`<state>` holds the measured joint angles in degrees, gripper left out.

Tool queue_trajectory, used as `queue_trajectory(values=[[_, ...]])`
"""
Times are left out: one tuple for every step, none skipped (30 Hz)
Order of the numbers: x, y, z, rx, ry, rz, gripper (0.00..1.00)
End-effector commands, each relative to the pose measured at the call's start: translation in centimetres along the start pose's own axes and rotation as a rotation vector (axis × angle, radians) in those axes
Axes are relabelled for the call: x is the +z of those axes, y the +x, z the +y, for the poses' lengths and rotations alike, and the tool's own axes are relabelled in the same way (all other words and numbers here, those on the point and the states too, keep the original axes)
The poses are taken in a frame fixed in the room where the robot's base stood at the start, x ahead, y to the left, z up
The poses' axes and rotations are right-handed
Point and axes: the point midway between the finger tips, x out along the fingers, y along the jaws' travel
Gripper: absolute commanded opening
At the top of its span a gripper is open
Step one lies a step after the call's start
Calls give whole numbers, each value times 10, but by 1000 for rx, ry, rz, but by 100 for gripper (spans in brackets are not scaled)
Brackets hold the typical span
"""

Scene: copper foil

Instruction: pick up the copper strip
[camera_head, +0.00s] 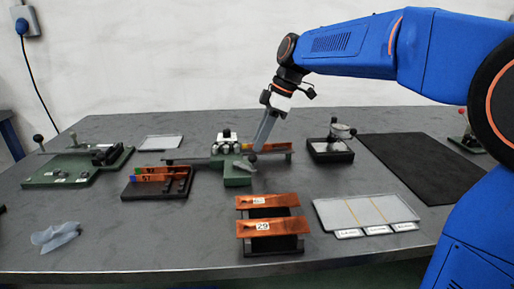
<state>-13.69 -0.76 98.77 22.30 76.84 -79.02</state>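Several copper strips are in view. Two lie across a black stand (280,243) at the front centre: a rear strip (280,201) and a front strip (284,226) with a white number label. Two more copper strips, one with a green end (155,169) and one with a blue end (158,178), sit in a black holder at left. Another copper strip (276,148) sits at the green fixture in the middle. My gripper (258,147) points down at this strip's left end. Its fingers overlap in this view, so contact and grip cannot be told.
The green fixture (236,173) stands beside my gripper. A green device (65,178) is at left, with a crumpled bluish glove (56,236) in front. A gauge on a black block (330,153), a dark mat (425,165) and a light tray (330,214) are at right.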

Motion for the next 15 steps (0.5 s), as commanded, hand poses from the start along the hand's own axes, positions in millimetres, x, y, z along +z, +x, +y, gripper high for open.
queue_trajectory(values=[[0,0,0,0,0,0,24],[0,0,0,0,0,0,24],[0,0,0,0,0,0,24],[0,0,0,0,0,0,24],[0,0,0,0,0,0,24],[0,1,0,0,0,0,24],[1,1,0,0,0,0,24],[1,1,0,0,0,0,24],[1,1,0,0,0,0,17],[1,1,0,0,0,0,10],[1,1,0,0,0,0,3],[1,1,0,0,0,0,0],[1,1,0,0,0,0,0],[1,1,0,0,0,0,0],[1,1,0,0,0,0,0]])
